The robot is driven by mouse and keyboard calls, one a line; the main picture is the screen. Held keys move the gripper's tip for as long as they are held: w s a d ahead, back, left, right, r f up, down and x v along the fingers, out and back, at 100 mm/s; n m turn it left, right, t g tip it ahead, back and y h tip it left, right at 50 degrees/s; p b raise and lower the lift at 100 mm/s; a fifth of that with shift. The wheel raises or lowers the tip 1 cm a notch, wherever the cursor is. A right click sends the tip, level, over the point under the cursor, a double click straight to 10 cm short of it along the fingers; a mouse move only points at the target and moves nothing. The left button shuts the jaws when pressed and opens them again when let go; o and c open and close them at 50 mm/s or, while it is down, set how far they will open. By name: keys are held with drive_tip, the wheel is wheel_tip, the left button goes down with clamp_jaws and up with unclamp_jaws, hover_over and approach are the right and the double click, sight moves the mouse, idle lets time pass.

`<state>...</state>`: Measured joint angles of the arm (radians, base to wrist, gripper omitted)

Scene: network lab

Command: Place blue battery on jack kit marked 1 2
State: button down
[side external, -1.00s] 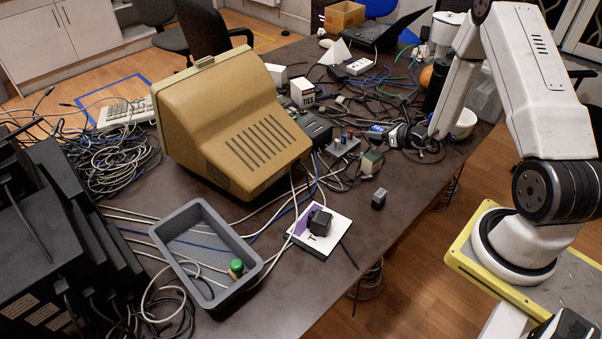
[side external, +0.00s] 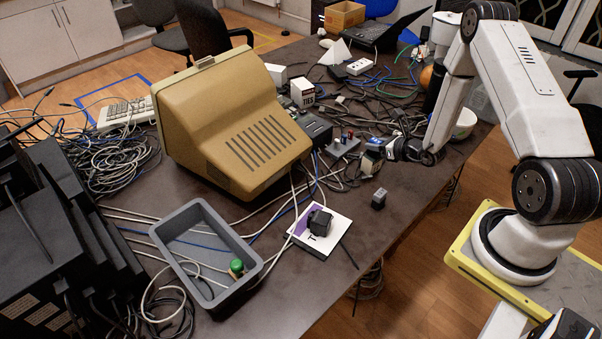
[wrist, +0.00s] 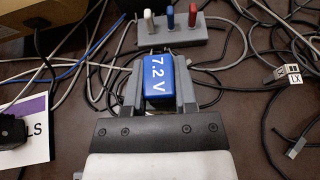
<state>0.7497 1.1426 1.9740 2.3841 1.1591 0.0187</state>
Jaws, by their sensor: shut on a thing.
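The blue battery (wrist: 158,77), marked 7.2 V, sits between the two grey fingers of my gripper (wrist: 158,90) in the wrist view. My gripper is shut on it. In the side view my gripper (side external: 388,149) is low over the right part of the table, with the battery's blue (side external: 375,144) showing at its tip. A grey block with white, blue and red jacks (wrist: 180,37) lies just beyond the battery; it also shows in the side view (side external: 343,147), left of my gripper. I cannot read a 1 2 mark on anything.
A small pale thing (side external: 369,164) sits just below my gripper. A black adapter (side external: 320,223) rests on a white card (side external: 306,242) with a purple strip. A small dark block (side external: 379,198) stands nearer the edge. Loose cables surround the jack block. A grey bin (side external: 169,239) is at left.

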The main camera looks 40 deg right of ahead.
drive_tip(key=shift+c, duration=2)
unclamp_jaws()
drive_tip(key=shift+f, duration=0.1)
drive_tip(key=v, duration=1.2)
drive_tip(key=shift+r, duration=0.2)
